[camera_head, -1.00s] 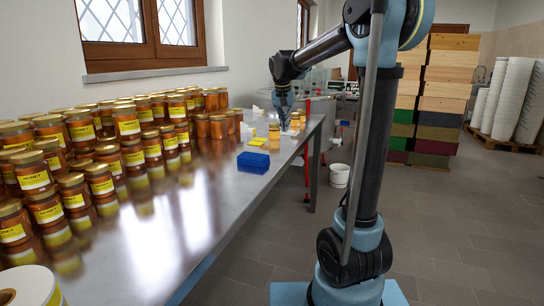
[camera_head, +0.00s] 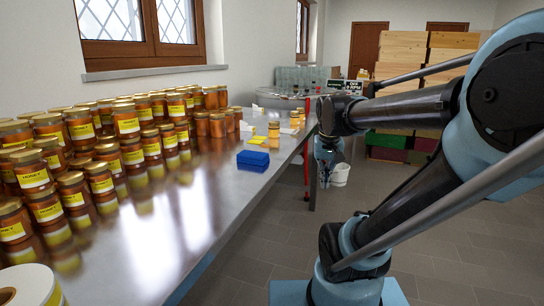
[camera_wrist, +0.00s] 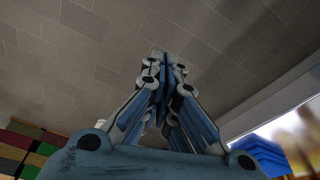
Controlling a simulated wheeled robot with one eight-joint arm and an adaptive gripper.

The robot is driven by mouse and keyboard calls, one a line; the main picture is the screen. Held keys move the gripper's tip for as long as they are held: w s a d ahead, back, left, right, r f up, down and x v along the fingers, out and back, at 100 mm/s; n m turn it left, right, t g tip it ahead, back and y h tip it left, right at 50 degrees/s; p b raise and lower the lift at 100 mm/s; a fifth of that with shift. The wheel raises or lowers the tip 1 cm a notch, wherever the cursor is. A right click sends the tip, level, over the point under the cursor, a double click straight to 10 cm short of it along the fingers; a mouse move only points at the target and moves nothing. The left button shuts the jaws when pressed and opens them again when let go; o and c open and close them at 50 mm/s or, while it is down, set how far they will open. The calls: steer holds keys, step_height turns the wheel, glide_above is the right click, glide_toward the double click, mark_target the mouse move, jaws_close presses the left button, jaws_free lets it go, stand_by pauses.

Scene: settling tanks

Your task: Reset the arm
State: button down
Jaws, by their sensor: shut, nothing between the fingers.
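My arm is bent low, its upper links leaning to the right side of the head view. My gripper (camera_head: 325,178) hangs downward just right of the steel table's edge, over the tiled floor and clear of the table. In the wrist view the fingers of my gripper (camera_wrist: 162,60) are closed together, with nothing between them. Floor tiles fill the view beyond the fingertips.
The steel table (camera_head: 180,215) runs along the left with many honey jars (camera_head: 126,123) and a blue box (camera_head: 253,159) near its edge. A white bucket (camera_head: 341,174) stands on the floor near my gripper. Stacked crates (camera_head: 388,145) stand behind. The floor front right is open.

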steer(key=s+d+f+n, duration=0.1)
steer(key=s+f, duration=0.9)
steer(key=shift+s+d+f, duration=0.2)
steer(key=shift+d, duration=0.05)
steer(key=shift+w+f, duration=0.2)
steer(key=shift+w, duration=0.3)
